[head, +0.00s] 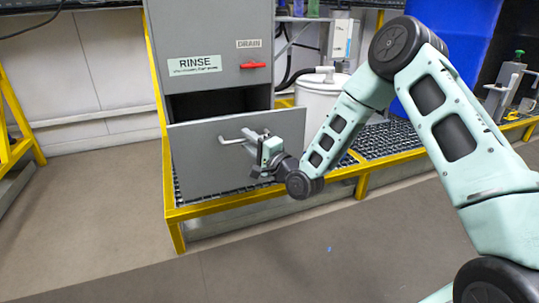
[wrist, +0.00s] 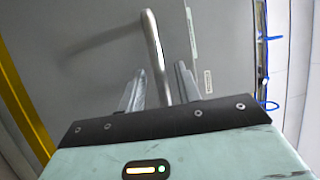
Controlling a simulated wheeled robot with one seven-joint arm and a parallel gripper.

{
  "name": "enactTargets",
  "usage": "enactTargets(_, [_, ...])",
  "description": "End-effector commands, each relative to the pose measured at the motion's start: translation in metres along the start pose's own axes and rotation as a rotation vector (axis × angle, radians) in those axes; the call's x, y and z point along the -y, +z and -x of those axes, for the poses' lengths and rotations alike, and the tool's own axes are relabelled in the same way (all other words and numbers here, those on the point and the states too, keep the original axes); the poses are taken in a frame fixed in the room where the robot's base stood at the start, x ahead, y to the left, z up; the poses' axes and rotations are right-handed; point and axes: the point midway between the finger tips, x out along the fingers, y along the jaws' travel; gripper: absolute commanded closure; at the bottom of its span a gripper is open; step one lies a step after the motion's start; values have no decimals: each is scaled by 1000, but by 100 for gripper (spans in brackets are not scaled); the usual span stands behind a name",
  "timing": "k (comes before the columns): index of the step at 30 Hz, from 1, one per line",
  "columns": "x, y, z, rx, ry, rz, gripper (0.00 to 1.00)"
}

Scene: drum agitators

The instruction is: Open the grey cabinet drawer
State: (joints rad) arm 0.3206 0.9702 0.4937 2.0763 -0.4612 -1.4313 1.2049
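The grey cabinet (head: 208,40) stands at the left centre of the head view. Its drawer (head: 205,168) is open: the flat grey front stands out from the cabinet, with a dark gap above it. The light metal bar handle (head: 233,140) is on the front's upper part. My gripper (head: 258,140) is at the handle's right end. In the wrist view, the handle (wrist: 154,45) runs between the two fingers of my gripper (wrist: 160,78). The fingers are apart, with a visible gap on each side of the bar. The drawer's inside is hidden.
A yellow-edged grating platform (head: 270,197) lies under the cabinet. A red drain handle (head: 253,65) is on the cabinet above the drawer. A white drum (head: 318,98) stands just right of the cabinet, behind my arm. The floor (head: 110,215) in front is clear.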

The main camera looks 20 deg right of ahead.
Motion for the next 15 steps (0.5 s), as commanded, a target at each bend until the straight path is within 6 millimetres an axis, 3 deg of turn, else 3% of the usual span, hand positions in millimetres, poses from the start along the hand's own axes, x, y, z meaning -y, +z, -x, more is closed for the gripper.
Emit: enactTargets(15, [2, -1, 114, -3, 6, -4, 66])
